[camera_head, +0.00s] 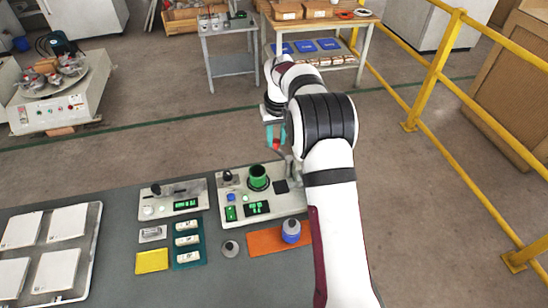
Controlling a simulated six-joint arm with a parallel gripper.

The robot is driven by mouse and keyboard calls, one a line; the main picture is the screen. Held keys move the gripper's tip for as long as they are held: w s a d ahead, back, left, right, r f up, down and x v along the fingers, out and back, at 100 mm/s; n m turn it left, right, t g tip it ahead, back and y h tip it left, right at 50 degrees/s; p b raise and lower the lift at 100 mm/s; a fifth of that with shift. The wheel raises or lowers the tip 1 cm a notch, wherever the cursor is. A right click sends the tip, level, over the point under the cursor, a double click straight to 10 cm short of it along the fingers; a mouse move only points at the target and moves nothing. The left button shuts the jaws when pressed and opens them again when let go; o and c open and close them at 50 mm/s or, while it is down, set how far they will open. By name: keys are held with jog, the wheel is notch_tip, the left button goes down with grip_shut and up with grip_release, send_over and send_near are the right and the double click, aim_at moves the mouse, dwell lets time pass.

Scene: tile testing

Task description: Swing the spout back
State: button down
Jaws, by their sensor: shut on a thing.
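The tester (233,207) is a pale box on the dark bench with a green cup (258,173) on its top, green displays and a dark square pad. The spout (281,153) shows as a thin grey piece near the tester's far right corner, beside my arm. My gripper (275,140) has teal fingers and is shut on the spout, where a small red part shows between the fingers. The spout's end lies beyond the cup, up and to the right of it, not over it. My arm hides much of the spout's base.
A smaller meter (172,201) stands left of the tester. A grey cone (230,248), teal tray (187,253), yellow cloth (152,261) and tile tray (92,250) lie in front and left.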

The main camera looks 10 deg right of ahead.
jog(key=shift+d, duration=0.1)
jog(key=shift+w+d, duration=0.25)
jog(key=shift+d, duration=0.25)
jog(key=shift+w+d, duration=0.1)
jog(key=shift+d, duration=0.7)
jog(key=c, duration=0.6)
grip_release()
jog(key=shift+c, duration=0.2)
